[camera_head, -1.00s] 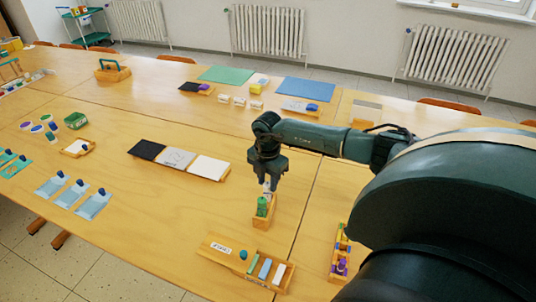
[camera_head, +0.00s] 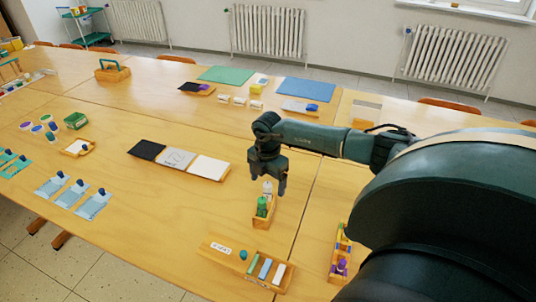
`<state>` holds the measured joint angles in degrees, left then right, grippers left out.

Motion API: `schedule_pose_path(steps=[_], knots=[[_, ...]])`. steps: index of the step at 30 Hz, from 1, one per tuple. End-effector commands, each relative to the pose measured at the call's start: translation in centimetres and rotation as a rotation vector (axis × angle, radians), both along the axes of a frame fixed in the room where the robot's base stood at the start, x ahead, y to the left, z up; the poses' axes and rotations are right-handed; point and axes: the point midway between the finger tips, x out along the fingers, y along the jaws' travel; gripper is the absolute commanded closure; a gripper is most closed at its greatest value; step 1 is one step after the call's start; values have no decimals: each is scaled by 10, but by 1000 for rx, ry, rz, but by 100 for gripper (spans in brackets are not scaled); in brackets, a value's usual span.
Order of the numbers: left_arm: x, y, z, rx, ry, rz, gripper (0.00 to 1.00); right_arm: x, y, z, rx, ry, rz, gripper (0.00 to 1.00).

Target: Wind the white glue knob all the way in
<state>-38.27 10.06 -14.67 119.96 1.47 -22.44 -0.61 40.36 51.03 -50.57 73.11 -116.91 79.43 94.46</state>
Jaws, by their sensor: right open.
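My right gripper (camera_head: 268,190) points down with its two fingers apart, over the far end of a small wooden holder (camera_head: 260,221). A small white piece (camera_head: 267,187), which may be the white glue knob, shows between the fingers; I cannot tell whether they touch it. A green piece (camera_head: 262,205) stands in the holder just in front of it. How far the knob is wound in is too small to tell. My left gripper is not in view.
A wooden tray (camera_head: 213,255) with coloured sticks lies in front of the holder. Another wooden rack (camera_head: 337,272) stands to the right, close to my arm. Black, grey and white sheets on a board (camera_head: 222,178) lie to the left.

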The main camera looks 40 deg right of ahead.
Motion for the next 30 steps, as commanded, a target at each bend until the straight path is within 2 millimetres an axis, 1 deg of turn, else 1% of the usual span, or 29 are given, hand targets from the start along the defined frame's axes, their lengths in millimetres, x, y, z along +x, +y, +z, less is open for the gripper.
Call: schedule_pose_path(steps=[8, 23, 30], knots=[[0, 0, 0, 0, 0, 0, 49, 0, 0, 1, 0, 0, 0, 18], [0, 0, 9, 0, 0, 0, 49, 0, 0, 31, 0, -1, -1, 18], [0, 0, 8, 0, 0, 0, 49, 0, 0, 44, -1, -1, -1, 18]])
